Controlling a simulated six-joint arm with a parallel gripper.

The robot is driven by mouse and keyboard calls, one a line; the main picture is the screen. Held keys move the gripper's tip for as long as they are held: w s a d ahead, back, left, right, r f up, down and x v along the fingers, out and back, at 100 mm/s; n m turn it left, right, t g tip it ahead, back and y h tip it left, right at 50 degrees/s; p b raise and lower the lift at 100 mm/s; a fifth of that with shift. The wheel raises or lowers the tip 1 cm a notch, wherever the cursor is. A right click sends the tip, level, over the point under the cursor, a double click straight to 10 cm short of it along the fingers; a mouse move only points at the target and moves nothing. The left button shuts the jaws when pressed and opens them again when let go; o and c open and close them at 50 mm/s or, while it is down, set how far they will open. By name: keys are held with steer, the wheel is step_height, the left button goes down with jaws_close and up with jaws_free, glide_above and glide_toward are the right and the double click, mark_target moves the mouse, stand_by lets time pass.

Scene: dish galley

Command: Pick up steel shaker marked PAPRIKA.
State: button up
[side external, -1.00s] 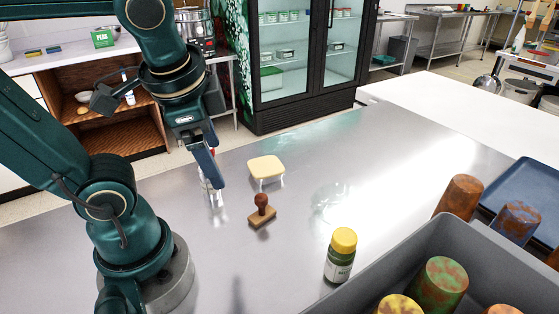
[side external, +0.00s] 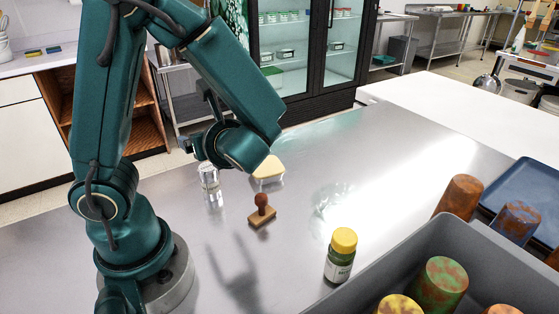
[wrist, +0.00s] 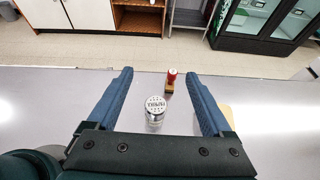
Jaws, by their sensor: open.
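The steel shaker (side external: 209,178) stands upright on the metal counter, left of the pale yellow block. In the wrist view the shaker (wrist: 155,112) shows its perforated lid with dark lettering too small to read surely. My gripper (wrist: 158,75) is open, with one blue finger on each side of the shaker in that view. Clear gaps show between shaker and fingers. The height of the fingertips above the counter is hard to tell.
A red-topped object (wrist: 171,80) stands just beyond the shaker. In the side view a wooden stamp (side external: 262,211), a yellow block (side external: 268,168) and a yellow-capped jar (side external: 341,255) stand on the counter (side external: 310,160). A grey bin (side external: 440,232) is at front right.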

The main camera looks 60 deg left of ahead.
mark_target(213, 185)
step_height(213, 185, down, 12)
steer(key=shift+r, duration=0.1)
steer(key=shift+x, duration=2.65)
jaws_close()
